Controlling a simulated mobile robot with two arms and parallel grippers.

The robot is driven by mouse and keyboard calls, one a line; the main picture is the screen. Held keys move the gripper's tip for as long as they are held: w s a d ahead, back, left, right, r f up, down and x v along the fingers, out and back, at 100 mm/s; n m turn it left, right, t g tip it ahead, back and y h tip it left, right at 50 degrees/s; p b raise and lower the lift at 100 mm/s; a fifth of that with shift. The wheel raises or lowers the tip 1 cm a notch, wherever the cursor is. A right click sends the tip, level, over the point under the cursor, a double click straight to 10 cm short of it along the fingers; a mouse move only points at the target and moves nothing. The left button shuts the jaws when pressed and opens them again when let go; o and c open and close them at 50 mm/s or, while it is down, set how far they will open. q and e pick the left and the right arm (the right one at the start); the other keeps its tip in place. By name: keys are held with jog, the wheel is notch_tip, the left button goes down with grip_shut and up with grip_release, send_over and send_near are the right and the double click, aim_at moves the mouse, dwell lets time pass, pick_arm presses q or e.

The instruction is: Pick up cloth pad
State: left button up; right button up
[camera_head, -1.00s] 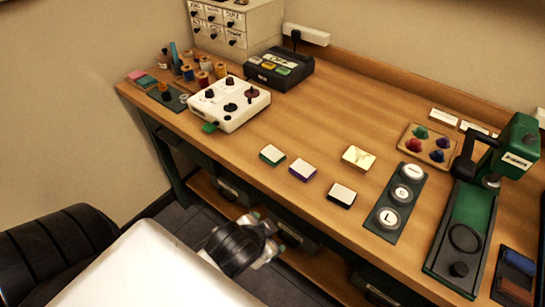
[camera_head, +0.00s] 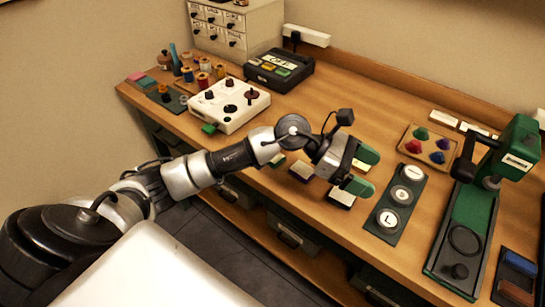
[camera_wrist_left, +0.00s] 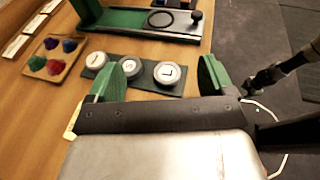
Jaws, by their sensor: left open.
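Several small pale-topped pads lie on the wooden table (camera_head: 340,85). A green-edged pad (camera_head: 277,160) and a purple-edged pad (camera_head: 302,170) sit left of my left gripper (camera_head: 364,170). A black-edged pad (camera_head: 341,197) lies just below its nearer finger and is partly covered. The yellow-edged pad is mostly hidden behind the gripper; a yellow edge (camera_wrist_left: 72,120) shows in the left wrist view. I cannot tell which pad is the cloth pad. My left gripper has its green fingertips spread, with nothing visible between them. My right gripper is not in view.
A dark tray (camera_head: 381,232) with round lettered discs lies right of the gripper. Beyond are a green press (camera_head: 517,150) and a tray of coloured pieces (camera_head: 410,150). A white control box (camera_head: 228,118) stands at left. The table's back middle is clear.

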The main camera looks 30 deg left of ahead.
pick_arm(q)
jog(key=w+a+f+m+y, duration=0.1)
jog(key=a+y, duration=0.2)
jog(key=a, duration=0.2)
jog(key=w+a+f+m+g+y, duration=0.1)
jog(key=a+m+y, duration=0.1)
jog(key=a, duration=0.3)
jog(key=w+a+f+m+y, duration=0.1)
jog(key=w+a+y, duration=0.1)
jog(key=a+y, duration=0.3)
jog(key=shift+a+f+g, duration=0.15)
jog(key=shift+a+g, duration=0.1)
jog(key=shift+g, duration=0.15)
jog(key=a+r+y, duration=0.2)
jog(key=a+y, duration=0.2)
jog(key=a, duration=0.5)
jog(key=shift+g+y, duration=0.3)
jog(key=shift+g, duration=0.2)
notch_tip(320, 180, down, 5)
jog(key=shift+s+a+f+p, duration=0.1)
jog(key=shift+a+p, duration=0.05)
jog(key=shift+p, duration=0.3)
jog(key=shift+s+f+p, duration=0.1)
jog(key=shift+f+p, duration=0.25)
jog(key=shift+f, duration=0.2)
notch_tip(320, 180, down, 4)
jog(key=shift+s+r+p, duration=0.1)
jog(key=shift+r+p, duration=0.1)
jog(key=shift+p, duration=0.35)
jog(key=shift+f, duration=0.35)
